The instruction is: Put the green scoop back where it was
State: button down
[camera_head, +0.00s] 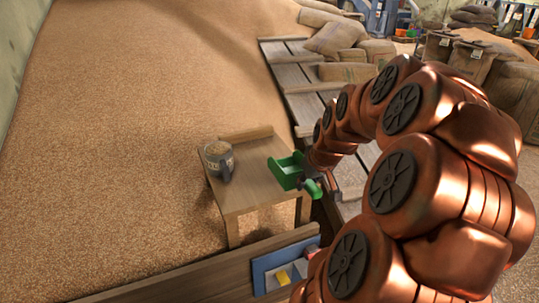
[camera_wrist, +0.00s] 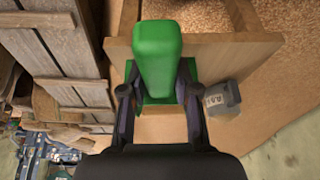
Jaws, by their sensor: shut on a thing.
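The green scoop (camera_head: 287,172) is in my gripper (camera_head: 316,177) in the head view, held by its handle above the right edge of a small wooden table (camera_head: 248,196). In the wrist view the green scoop (camera_wrist: 158,60) sits between the two dark fingers of my gripper (camera_wrist: 158,98), which are shut on it. The table (camera_wrist: 222,54) is behind it there. A grey mug filled with grain (camera_head: 218,160) stands on the table, left of the scoop; it also shows in the wrist view (camera_wrist: 223,98). Whether the scoop touches the table cannot be told.
A large grain heap (camera_head: 130,130) surrounds the table's left and back. Wooden planks (camera_head: 300,85) and sacks (camera_head: 333,38) lie behind. The table's front top is clear.

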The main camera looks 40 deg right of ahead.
aim_at(292, 159)
jog(key=w+d, duration=0.2)
jog(key=w, duration=0.2)
jog(key=w+d+f+p, duration=0.1)
jog(key=w+d, duration=0.2)
jog(key=w, duration=0.2)
jog(key=w+d+p, duration=0.1)
jog(key=w+d, duration=0.2)
jog(key=w, duration=0.1)
jog(key=shift+w+d+f, duration=0.2)
jog(key=shift+w+d, duration=0.05)
jog(key=shift+w, duration=0.1)
jog(key=shift+f+p, duration=0.65)
jog(key=shift+f, duration=1.1)
jog(key=shift+f, duration=0.2)
jog(key=c, duration=0.9)
grip_release()
jog(key=shift+o, duration=0.2)
jog(key=shift+r, duration=0.1)
jog(key=shift+r, duration=0.15)
jog(key=b+v, duration=0.1)
jog(key=v, duration=1.1)
